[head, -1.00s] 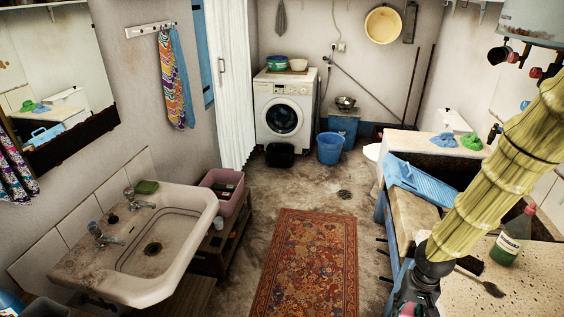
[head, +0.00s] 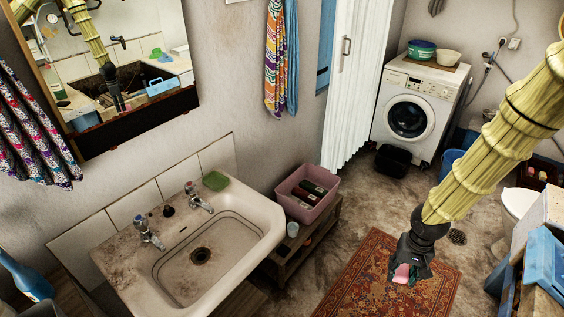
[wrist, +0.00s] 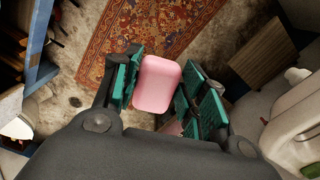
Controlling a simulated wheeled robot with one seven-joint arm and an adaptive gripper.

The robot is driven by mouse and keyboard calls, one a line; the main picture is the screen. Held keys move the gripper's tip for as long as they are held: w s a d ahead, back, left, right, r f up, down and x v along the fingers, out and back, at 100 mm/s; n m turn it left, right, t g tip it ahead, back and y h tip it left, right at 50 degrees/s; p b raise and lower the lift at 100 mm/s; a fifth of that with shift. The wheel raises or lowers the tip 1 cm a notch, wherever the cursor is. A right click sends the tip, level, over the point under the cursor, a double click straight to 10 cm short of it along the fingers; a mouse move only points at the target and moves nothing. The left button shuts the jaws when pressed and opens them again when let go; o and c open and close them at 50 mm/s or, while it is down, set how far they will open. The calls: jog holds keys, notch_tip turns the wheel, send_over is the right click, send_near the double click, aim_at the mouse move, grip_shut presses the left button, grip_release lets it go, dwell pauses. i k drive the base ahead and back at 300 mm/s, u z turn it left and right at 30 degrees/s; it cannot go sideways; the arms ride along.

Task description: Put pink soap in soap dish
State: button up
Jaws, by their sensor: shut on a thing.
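The pink soap (head: 401,274) is held in my gripper (head: 410,272), in the air over the rug. In the wrist view the soap (wrist: 157,84) sits between the green finger pads of my gripper (wrist: 158,72), which is shut on it. A small green item that looks like the soap dish (head: 215,181) lies on the back right corner of the washbasin, to the left of my gripper in the head view. At this size I cannot tell if anything lies in it.
The washbasin (head: 262,227) has two taps along its back. A pink tub (head: 307,205) stands on a low wooden shelf (head: 330,222) beside it. A patterned rug (head: 350,290) covers the floor. A washing machine (head: 420,112) stands at the back.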

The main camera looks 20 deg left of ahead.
aim_at(216, 182)
jog(key=u, duration=0.8)
jog(key=i, duration=1.1)
jog(key=u, duration=0.75)
